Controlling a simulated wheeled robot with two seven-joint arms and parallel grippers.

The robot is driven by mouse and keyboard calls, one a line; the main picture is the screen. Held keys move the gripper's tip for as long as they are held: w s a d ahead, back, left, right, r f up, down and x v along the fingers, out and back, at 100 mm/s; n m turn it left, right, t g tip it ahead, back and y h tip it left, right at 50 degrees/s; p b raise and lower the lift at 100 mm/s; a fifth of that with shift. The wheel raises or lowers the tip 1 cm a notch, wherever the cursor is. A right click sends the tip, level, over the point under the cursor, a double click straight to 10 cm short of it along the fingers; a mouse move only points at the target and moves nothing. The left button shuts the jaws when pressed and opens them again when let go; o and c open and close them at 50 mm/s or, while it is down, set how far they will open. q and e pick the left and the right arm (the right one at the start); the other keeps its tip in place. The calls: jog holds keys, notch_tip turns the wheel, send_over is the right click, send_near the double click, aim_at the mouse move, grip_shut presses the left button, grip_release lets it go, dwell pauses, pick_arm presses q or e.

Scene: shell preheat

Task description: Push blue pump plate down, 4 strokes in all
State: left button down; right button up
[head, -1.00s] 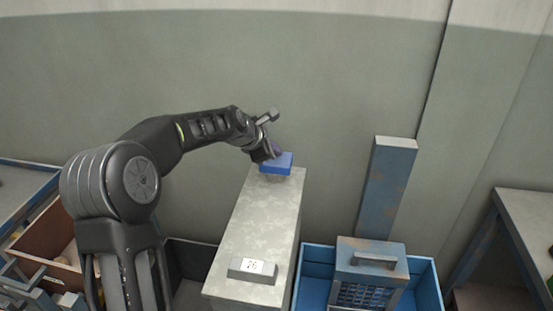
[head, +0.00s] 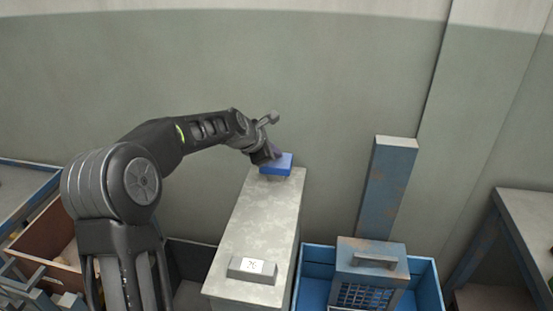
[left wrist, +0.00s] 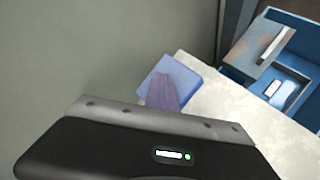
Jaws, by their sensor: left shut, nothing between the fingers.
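The blue pump plate (head: 278,166) sits at the far end of the grey metal box top. My left gripper (head: 270,154) is shut and empty, with its fingertips at the left part of the plate. In the left wrist view the fingers (left wrist: 163,93) appear purplish in front of the blue plate (left wrist: 178,79). Whether they press on it or hover just above cannot be told. My right gripper does not show in either view.
The grey box (head: 257,220) carries a small display block (head: 252,270) near its front end. A blue crate (head: 317,285) with a blue-grey handled box (head: 371,262) stands to the right. A brown bin (head: 45,235) is at the left, and a wall lies behind.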

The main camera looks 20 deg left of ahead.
pick_arm(q)
jog(key=shift+s+f+b, duration=0.1)
jog(key=shift+f+b, duration=0.65)
jog(key=shift+f, duration=0.65)
dwell(0.6)
dwell(0.3)
jog(key=shift+r+p, duration=2.1)
jog(key=shift+r, duration=0.1)
jog(key=shift+r, duration=0.1)
notch_tip(320, 180, up, 5)
jog(key=p, duration=0.5)
dwell(1.3)
